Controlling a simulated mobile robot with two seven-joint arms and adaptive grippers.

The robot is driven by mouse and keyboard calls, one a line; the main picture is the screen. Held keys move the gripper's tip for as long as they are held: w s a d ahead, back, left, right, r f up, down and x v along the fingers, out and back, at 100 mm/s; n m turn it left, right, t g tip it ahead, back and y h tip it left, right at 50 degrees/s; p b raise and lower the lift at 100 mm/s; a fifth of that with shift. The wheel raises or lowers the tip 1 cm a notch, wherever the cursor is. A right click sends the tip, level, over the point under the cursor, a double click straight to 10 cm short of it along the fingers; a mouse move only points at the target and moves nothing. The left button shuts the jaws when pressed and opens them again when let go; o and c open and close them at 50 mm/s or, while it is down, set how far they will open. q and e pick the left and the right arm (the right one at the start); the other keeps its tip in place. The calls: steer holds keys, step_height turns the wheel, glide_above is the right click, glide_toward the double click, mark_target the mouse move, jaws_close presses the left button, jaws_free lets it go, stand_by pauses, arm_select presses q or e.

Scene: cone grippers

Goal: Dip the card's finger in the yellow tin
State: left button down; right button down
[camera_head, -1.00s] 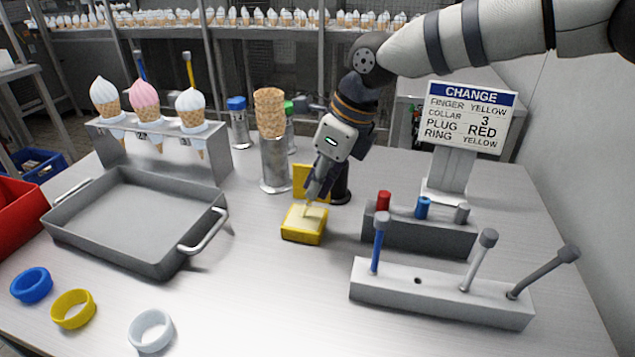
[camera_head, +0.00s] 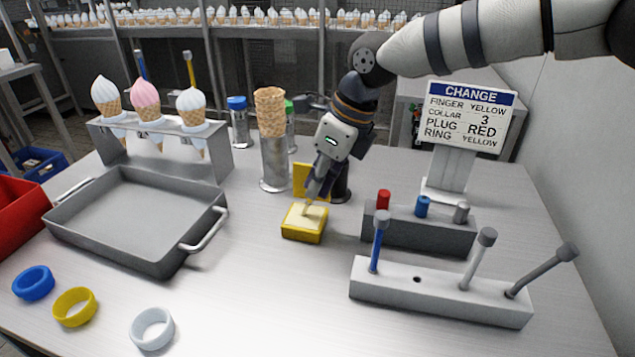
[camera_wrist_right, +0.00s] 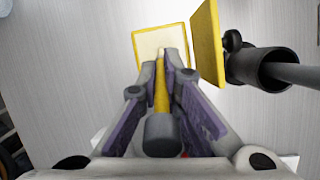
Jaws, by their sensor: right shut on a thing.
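The change card (camera_head: 467,115) stands at the back right and reads finger yellow, collar 3, plug red, ring yellow. The yellow tin (camera_head: 301,237) sits mid-table with its lid raised behind it and a pale filling inside. My right gripper (camera_head: 313,194) is above the tin, shut on a yellow finger with a grey knob; these show in the right wrist view as the yellow finger (camera_wrist_right: 162,88) and its knob (camera_wrist_right: 162,135). The finger points down into the tin opening and its tip seems at the filling; exact contact is unclear. My left gripper is not in view.
A white block (camera_head: 440,300) at the front right holds a blue, a white and a dark grey finger, with one empty hole. Behind it a grey block (camera_head: 420,238) holds plugs. A grey tray (camera_head: 130,262), cone holder (camera_head: 275,165) and rings (camera_head: 75,307) lie left.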

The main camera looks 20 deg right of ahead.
steer(key=shift+r+p, duration=0.5)
steer(key=shift+r, duration=2.95)
